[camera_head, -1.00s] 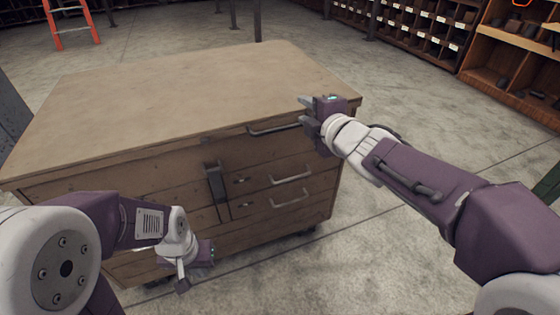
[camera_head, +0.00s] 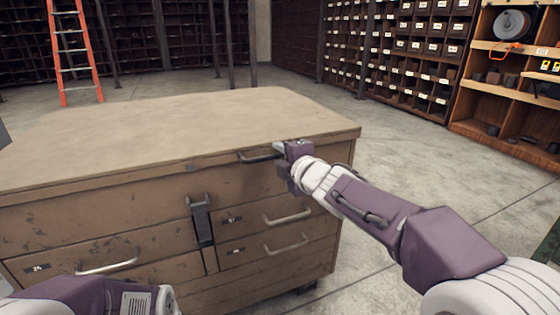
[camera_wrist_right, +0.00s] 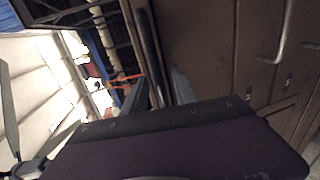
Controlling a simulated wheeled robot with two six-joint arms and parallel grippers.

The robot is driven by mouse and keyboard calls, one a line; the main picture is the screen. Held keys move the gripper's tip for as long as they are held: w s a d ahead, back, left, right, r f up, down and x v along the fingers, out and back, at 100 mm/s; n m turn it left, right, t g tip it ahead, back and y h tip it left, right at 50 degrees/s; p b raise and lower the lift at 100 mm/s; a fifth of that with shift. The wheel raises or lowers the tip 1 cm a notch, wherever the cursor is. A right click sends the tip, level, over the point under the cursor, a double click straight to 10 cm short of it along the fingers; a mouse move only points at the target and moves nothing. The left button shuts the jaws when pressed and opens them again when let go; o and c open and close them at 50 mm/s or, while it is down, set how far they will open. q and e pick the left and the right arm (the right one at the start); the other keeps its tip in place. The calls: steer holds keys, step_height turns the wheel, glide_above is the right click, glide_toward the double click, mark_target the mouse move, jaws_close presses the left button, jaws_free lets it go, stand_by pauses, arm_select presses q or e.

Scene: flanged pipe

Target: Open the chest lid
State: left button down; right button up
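A wooden chest with a wide flat lid (camera_head: 170,135) stands in front of me in the head view. The lid lies level and down on the body. A grey metal handle (camera_head: 256,157) sits at the lid's front edge. My right gripper (camera_head: 281,151) is at the right end of this handle. In the right wrist view, its fingers (camera_wrist_right: 158,92) lie either side of a dark bar (camera_wrist_right: 150,50), likely the handle. Whether they grip it I cannot tell.
The chest front has a dark latch (camera_head: 202,222) and drawer handles (camera_head: 287,217). An orange ladder (camera_head: 75,55) stands behind at left. Shelves of bins (camera_head: 400,45) line the back and right. The floor right of the chest (camera_head: 410,160) is clear.

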steer(key=shift+w+a, duration=0.1)
steer(key=shift+w, duration=0.25)
jaws_close()
stand_by(1.2)
